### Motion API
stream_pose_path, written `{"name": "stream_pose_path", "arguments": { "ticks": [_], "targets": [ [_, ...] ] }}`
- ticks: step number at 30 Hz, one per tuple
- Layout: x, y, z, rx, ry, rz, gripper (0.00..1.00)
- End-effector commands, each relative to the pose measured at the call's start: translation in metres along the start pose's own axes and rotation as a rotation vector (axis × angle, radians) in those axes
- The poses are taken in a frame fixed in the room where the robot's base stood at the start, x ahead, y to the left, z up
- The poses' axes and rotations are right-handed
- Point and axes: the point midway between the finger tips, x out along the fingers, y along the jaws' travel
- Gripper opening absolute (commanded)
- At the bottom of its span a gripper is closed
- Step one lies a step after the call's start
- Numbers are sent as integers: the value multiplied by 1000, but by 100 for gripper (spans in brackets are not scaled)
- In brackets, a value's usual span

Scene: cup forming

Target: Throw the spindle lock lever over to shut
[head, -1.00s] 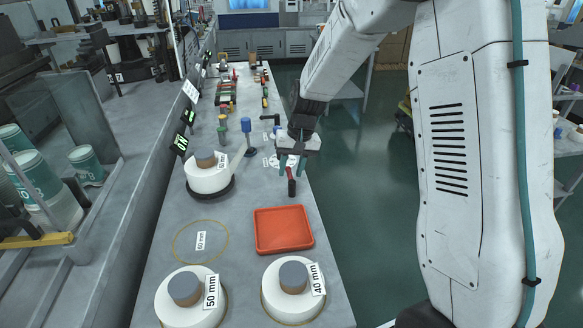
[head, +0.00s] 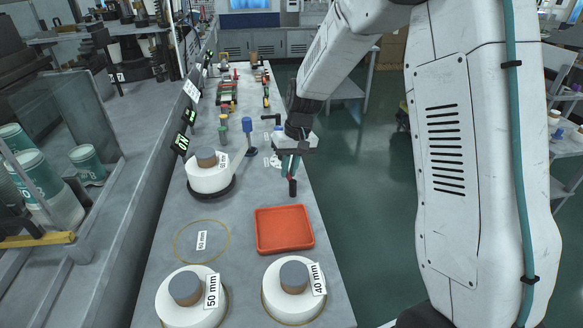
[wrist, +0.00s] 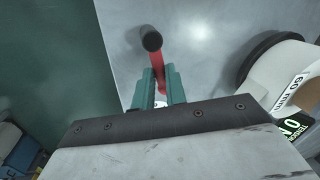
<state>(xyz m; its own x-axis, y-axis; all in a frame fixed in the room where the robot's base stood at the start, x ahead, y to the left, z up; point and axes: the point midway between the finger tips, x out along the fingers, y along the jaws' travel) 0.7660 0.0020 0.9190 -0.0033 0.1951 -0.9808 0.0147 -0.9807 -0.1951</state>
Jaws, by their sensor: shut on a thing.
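The spindle lock lever (head: 292,187) is a red bar with a black knob, at the right edge of the bench behind the orange tray in the head view. In the wrist view its red shaft (wrist: 157,66) runs between the fingers, with the black knob (wrist: 151,39) standing beyond the fingertips. My gripper (head: 290,168) reaches down to it, and its two green fingers (wrist: 159,78) are shut on the red shaft. The lever's base is hidden behind the fingers and gripper body.
An orange tray (head: 284,247) lies just in front of the lever. A white 60 mm holder (head: 208,177) stands to the left, near a blue-knobbed post (head: 247,127). The 50 mm (head: 183,315) and 40 mm (head: 280,312) holders stand at the front. Open floor lies to the right.

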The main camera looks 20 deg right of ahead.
Motion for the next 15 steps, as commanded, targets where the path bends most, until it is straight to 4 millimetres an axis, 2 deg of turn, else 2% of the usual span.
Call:
{"name": "stream_pose_path", "arguments": {
  "ticks": [15],
  "targets": [
    [3,-19,2,-479,-96,0,0]
  ]
}}
